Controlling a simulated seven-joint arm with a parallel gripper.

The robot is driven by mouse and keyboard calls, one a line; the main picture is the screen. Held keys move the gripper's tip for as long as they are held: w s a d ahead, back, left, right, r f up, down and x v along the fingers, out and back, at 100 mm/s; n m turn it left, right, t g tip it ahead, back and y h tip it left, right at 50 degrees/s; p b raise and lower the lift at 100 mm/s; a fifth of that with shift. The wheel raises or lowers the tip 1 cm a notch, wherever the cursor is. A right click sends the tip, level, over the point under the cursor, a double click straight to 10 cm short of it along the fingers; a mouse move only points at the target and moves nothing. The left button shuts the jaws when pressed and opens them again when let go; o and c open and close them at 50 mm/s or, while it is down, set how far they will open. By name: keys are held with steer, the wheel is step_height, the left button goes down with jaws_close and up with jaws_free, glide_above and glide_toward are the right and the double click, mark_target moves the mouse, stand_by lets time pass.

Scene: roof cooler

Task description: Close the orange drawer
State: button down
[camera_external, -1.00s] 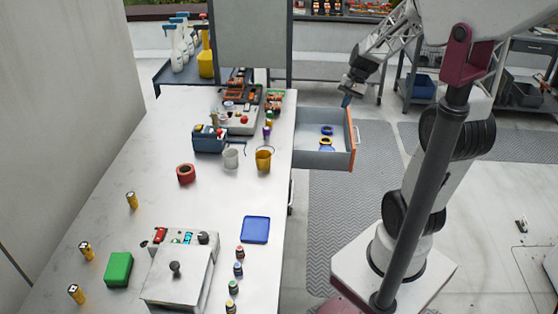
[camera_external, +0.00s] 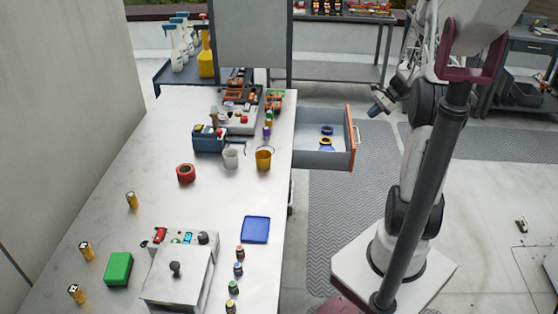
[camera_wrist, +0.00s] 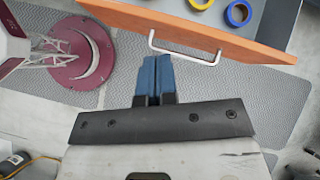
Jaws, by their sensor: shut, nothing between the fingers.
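The orange drawer (camera_external: 351,140) stands pulled out from the right side of the workbench. Its orange front with a metal handle (camera_external: 357,134) faces right, and its grey tray holds blue and yellow tape rolls (camera_external: 327,130). In the wrist view the orange front (camera_wrist: 200,28) crosses the top, with its handle (camera_wrist: 186,50) jutting toward my fingers. My gripper (camera_external: 374,111) is to the right of the drawer front, apart from it in the external view. Its blue fingers (camera_wrist: 157,60) are together and empty, and their tips appear close to the handle in the wrist view.
Grey floor mat (camera_external: 350,200) lies below the drawer. A grey side table (camera_external: 510,95) stands at the right back.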

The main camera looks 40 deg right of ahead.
steer(key=s+d+f+m+t, duration=0.2)
steer(key=s+d+f+m, duration=0.2)
steer(key=d+f, duration=0.4)
steer(key=d+m, duration=0.1)
steer(key=d, duration=0.2)
steer(key=shift+f+t, duration=0.2)
steer(key=shift+t, duration=0.1)
steer(key=shift+a, duration=0.1)
steer(key=w+a+r+x, duration=0.1)
steer(key=r+x, duration=0.1)
steer(key=x, duration=1)
steer(key=shift+w+a, duration=0.25)
steer(key=shift+w, duration=0.05)
steer(key=shift+w+a, duration=0.1)
